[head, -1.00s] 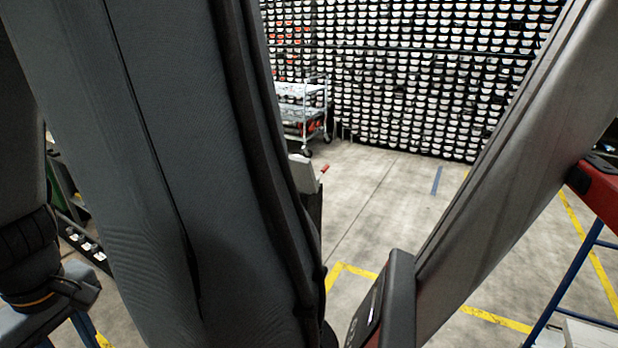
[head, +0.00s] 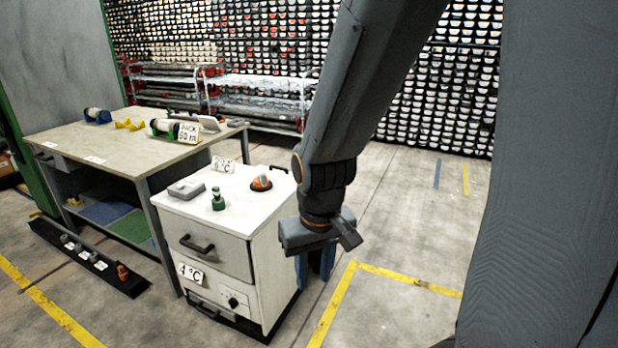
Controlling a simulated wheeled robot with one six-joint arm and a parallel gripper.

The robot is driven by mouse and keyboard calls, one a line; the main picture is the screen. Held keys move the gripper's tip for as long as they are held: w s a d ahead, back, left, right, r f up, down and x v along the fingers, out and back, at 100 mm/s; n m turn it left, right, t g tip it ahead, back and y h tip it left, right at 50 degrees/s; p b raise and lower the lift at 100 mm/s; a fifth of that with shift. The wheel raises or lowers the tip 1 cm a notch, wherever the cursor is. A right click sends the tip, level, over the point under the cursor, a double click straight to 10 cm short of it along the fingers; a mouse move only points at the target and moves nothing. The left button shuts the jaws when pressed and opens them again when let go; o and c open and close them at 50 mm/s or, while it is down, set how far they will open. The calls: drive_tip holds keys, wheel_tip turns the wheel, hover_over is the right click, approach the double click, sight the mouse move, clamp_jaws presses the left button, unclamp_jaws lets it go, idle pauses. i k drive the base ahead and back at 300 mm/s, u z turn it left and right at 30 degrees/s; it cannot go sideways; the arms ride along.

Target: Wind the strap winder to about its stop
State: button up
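I cannot tell for sure which thing is the strap winder. An orange and dark rounded piece (head: 261,183) sits on the white top of the drawer cabinet (head: 228,205). A dark knob (head: 233,302) is on the cabinet's lower front. My gripper (head: 315,272) hangs pointing down just right of the cabinet, in front of its right side as seen here. Its bluish fingers show partly below the dark wrist, and their gap is unclear. I see nothing held. My large arm link hides the right side of the view.
On the cabinet stand a green bottle-like piece (head: 218,199) and a grey box (head: 187,190). A workbench (head: 90,140) with several items is at left, with a black rack (head: 85,262) on the floor. Wheeled shelves (head: 255,95) stand behind. The floor right of centre is clear.

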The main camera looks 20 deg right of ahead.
sight(262, 176)
drive_tip(key=z, duration=0.2)
drive_tip(key=i, duration=1.75)
drive_tip(key=u, duration=0.1)
